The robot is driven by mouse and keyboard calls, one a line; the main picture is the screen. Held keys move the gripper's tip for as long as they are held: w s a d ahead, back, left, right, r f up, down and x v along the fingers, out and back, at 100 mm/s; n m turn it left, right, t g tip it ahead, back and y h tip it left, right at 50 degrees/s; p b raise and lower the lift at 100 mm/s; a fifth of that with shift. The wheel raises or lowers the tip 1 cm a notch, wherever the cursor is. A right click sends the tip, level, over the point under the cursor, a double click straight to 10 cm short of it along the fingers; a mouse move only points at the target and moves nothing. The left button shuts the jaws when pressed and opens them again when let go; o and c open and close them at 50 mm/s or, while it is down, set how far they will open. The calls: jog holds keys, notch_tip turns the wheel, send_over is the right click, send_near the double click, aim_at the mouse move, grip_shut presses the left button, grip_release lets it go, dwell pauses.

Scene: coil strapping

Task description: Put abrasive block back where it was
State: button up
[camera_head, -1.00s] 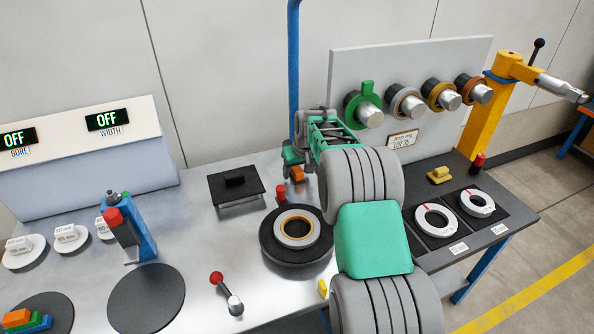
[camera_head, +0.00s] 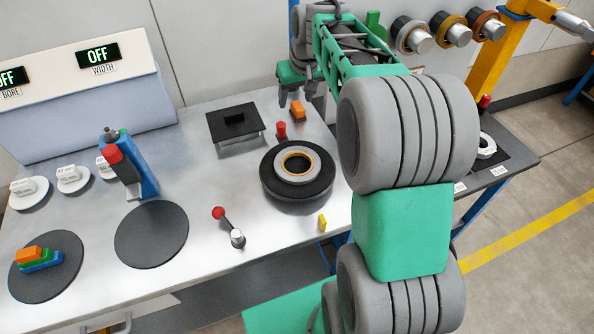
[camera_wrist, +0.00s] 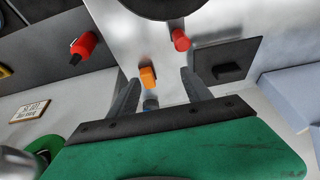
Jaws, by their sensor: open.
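An orange block (camera_head: 298,110) stands on the metal bench, just behind a red-topped knob (camera_head: 281,130). It is the likely abrasive block, though no label shows. My gripper (camera_head: 296,97) is open and empty above the bench, its fingertips just above and behind the block in the head view. In the wrist view the orange block (camera_wrist: 148,77) shows between the open fingers, nearer the left one. A gap from the fingers is likely, but its size is unclear. My gripper (camera_wrist: 161,78) holds nothing there.
A black plate with a small black block (camera_head: 234,118) stands left of the gripper. A dark round turntable with a ring (camera_head: 296,167) is in front. A blue post with a red top (camera_head: 130,165) and a stack of coloured blocks (camera_head: 38,258) are further left.

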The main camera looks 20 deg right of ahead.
jog(key=shift+g, duration=0.8)
jog(key=s+a+f, duration=0.2)
jog(key=s+a, duration=0.1)
jog(key=s, duration=0.5)
jog(key=s+a+f, duration=0.2)
jog(key=s+a, duration=0.1)
jog(key=s, duration=0.6)
jog(key=s+a+f, duration=0.2)
jog(key=s+a, duration=0.2)
jog(key=s, duration=0.4)
jog(key=shift+s+f, duration=0.4)
jog(key=r+p, duration=0.4)
jog(key=r, duration=0.1)
jog(key=shift+w+r, duration=0.25)
jog(key=shift+w, duration=0.1)
